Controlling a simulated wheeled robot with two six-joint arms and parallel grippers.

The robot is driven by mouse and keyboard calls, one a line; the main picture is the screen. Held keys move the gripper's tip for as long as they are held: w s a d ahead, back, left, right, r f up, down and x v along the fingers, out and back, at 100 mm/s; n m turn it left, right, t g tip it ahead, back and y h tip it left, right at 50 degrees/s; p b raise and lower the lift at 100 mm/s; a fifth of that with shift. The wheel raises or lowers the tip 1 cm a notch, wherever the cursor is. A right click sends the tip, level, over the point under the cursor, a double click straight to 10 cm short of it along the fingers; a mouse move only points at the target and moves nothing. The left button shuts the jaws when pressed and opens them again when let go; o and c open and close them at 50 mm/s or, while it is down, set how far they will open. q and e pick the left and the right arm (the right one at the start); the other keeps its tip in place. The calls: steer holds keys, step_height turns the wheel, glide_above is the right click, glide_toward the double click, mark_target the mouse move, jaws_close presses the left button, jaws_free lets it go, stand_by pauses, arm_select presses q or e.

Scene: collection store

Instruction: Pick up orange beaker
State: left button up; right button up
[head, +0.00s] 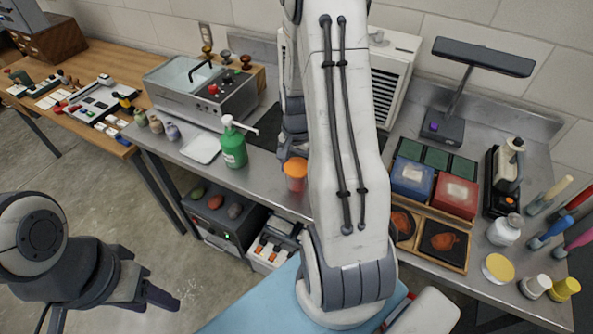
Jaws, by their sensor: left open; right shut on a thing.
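The orange beaker (295,177) is near the front edge of the grey metal bench, just left of my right arm. My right gripper (293,154) comes down over it from behind and is shut on it. My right arm hides part of the fingers and the beaker's right side. I cannot tell whether the beaker touches the bench. My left gripper (160,292) is open and empty at the lower left, out over the floor and away from the bench.
A green pump bottle (233,148) and a white tray (200,148) stand left of the beaker. A sink unit (200,100) is behind them. Red and blue boxes (455,195), a wooden specimen tray (444,258) and a lamp (442,122) crowd the right side.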

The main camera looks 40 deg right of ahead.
step_height(320, 180, up, 10)
steer(key=b, duration=0.1)
steer(key=shift+f, duration=0.2)
stand_by(0.6)
